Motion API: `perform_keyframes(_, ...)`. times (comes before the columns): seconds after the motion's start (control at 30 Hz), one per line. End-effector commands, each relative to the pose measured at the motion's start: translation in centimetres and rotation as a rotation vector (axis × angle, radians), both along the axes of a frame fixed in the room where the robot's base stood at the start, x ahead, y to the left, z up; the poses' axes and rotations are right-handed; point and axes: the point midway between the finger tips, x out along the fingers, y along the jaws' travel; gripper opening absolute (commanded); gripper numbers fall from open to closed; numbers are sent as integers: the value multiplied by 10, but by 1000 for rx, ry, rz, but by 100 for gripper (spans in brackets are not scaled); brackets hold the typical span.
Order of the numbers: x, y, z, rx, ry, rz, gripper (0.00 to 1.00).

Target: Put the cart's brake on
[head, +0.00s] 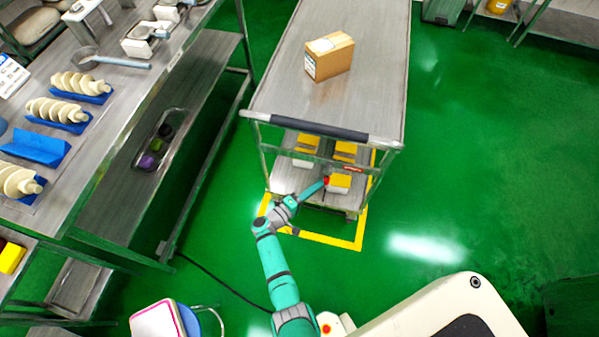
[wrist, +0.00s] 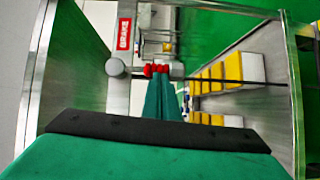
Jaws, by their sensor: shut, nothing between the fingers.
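The cart (head: 280,90) is a steel trolley with a dark handle bar (head: 318,131) on its near end. A red BRAKE label (wrist: 124,34) is on a pale upright plate in the wrist view. A grey round-ended part (wrist: 115,67) is just below the label, with a grey bar running right behind my fingertips; I cannot tell its brake setting. In the head view my gripper (head: 326,181) is at the cart's near end, below the handle.
A cardboard box (head: 329,57) stands on the cart's top. Yellow-and-white boxes (head: 340,181) are on its lower shelf. Yellow floor tape (head: 345,243) lines the cart's near end. A steel workbench (head: 110,140) is on the left. The green floor to the right is clear.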

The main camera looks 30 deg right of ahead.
Motion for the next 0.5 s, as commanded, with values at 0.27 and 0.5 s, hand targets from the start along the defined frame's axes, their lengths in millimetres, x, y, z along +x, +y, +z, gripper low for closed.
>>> perform_keyframes(0.27, 3, 5, 0, 0, 0, 9, 0)
perform_keyframes(0.5, 9, 18, 0, 2, 0, 15, 0)
